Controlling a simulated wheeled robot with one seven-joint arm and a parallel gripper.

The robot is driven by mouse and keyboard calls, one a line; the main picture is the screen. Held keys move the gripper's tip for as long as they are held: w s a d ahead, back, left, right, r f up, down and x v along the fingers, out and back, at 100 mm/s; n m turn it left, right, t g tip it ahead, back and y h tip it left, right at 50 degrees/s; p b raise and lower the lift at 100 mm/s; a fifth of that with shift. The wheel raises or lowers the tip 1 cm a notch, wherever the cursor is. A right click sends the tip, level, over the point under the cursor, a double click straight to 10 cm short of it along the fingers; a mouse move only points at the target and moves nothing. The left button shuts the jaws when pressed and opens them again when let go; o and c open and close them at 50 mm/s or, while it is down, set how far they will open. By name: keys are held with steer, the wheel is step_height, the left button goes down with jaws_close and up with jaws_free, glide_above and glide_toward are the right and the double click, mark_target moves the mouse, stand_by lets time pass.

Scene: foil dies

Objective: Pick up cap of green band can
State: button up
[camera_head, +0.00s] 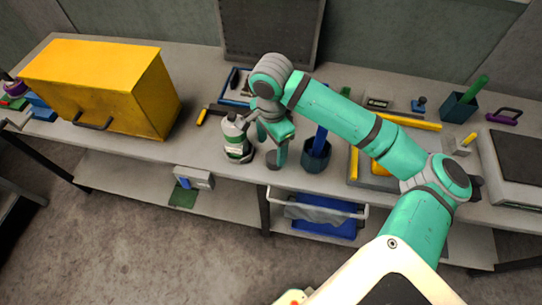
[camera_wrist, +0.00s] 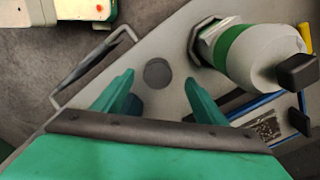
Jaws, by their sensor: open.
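The green band can (camera_head: 236,139) stands on the bench, pale grey with a green band, just left of my gripper (camera_head: 274,146) in the head view. In the wrist view the can (camera_wrist: 262,52) is at upper right, with a dark block at its near end. A small dark round disc (camera_head: 272,161) lies flat near the bench's front edge; it may be the cap, but I cannot be sure. In the wrist view the disc (camera_wrist: 158,73) shows between and beyond my open, empty fingers. The gripper is above the bench, apart from the can.
A dark blue cup (camera_head: 316,156) with a blue tool stands close right of my gripper. A yellow box (camera_head: 100,85) stands at left. A blue-edged tray and tools lie behind the can. The bench's front edge and a rail (camera_wrist: 78,70) are near the disc.

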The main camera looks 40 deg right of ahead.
mark_target(275, 156)
steer(key=shift+s+d+f, duration=0.35)
steer(key=shift+s+f, duration=0.1)
steer(key=shift+f, duration=0.2)
steer(key=shift+d+f, duration=0.1)
steer(key=shift+f, duration=0.2)
steer(key=shift+w+f, duration=0.2)
steer(key=shift+f, duration=2.1)
steer(key=shift+c, duration=0.6)
steer(key=c, duration=1)
